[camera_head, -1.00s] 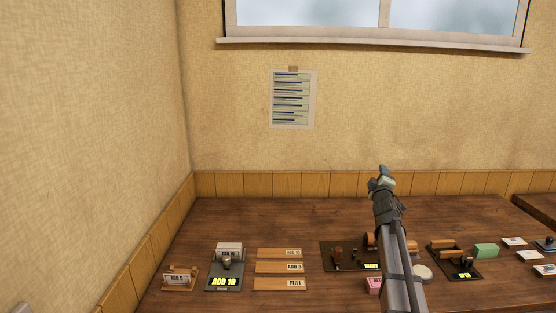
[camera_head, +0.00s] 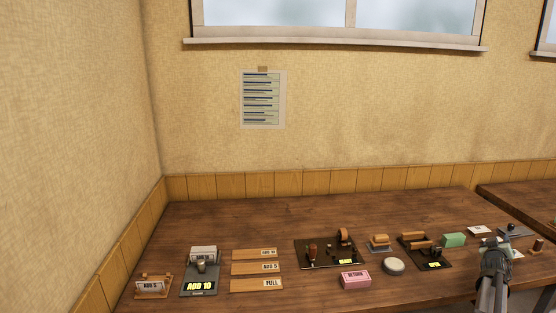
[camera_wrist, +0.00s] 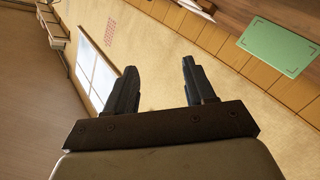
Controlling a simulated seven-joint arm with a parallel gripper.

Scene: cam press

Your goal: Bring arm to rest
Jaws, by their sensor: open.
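My gripper (camera_head: 494,247) is at the lower right of the head view, over the right end of the wooden table (camera_head: 215,222). In the wrist view my gripper (camera_wrist: 157,88) shows two dark fingers well apart with nothing between them. The wrist view is tilted and looks past the fingers at the wall and a window. My arm hides part of the table's right end and some small things there.
On the table stand an ADD 10 device (camera_head: 200,272), an ADD 5 holder (camera_head: 153,286), several wooden strips (camera_head: 256,268), dark trays (camera_head: 312,258), a pink RETURN block (camera_head: 355,280), a round disc (camera_head: 393,266) and a green block (camera_head: 453,240). The table's back middle is clear.

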